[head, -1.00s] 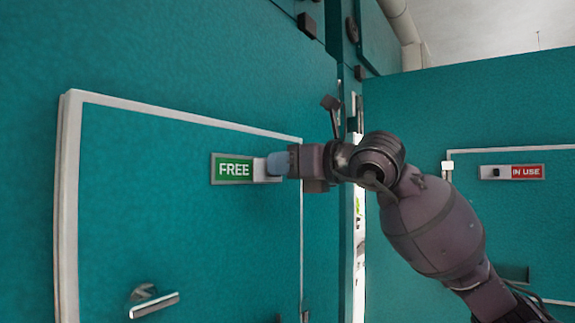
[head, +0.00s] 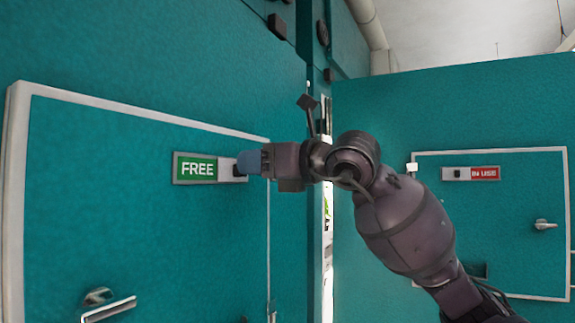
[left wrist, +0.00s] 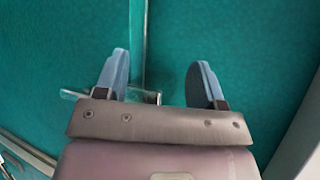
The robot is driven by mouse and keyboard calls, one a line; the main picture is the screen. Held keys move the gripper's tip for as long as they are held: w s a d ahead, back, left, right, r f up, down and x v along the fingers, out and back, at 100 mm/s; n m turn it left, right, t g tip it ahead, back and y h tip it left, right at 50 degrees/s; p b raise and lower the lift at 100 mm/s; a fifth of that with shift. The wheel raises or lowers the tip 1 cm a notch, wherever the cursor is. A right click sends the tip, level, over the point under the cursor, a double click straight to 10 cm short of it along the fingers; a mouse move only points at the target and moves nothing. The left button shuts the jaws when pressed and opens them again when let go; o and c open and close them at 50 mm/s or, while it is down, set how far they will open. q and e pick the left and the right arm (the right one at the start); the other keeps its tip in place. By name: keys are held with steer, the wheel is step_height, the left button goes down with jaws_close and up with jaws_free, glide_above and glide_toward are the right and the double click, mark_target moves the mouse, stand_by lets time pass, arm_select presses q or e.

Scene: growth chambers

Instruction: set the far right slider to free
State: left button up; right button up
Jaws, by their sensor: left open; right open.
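A slider plate (head: 227,170) on the near teal door shows a green FREE label. Its small dark knob is at the plate's right end. My right gripper (head: 246,163) is at that end, its bluish fingertips overlapping the plate in the picture; whether they touch the knob I cannot tell. It is open, though its finger gap is hidden from this side. A second slider plate (head: 459,174) on the door further right shows a red IN USE label, knob to the left. My left gripper (left wrist: 160,82) is open and empty in the left wrist view, before a teal surface.
The near door has a metal lever handle (head: 108,306) low down, and the right door has its own handle (head: 545,224). A metal handle (left wrist: 75,95) lies behind my left fingers. A narrow gap separates the two teal chambers.

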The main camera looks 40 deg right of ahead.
arm_select(q)
steer(key=f, duration=0.1)
steer(key=b, duration=0.1)
steer(key=f, duration=0.1)
steer(key=shift+s+f+b, duration=0.25)
steer(key=shift+f+b, duration=0.1)
steer(key=shift+b, duration=0.05)
arm_select(e)
steer(key=v, duration=0.9)
steer(key=shift+s, duration=0.1)
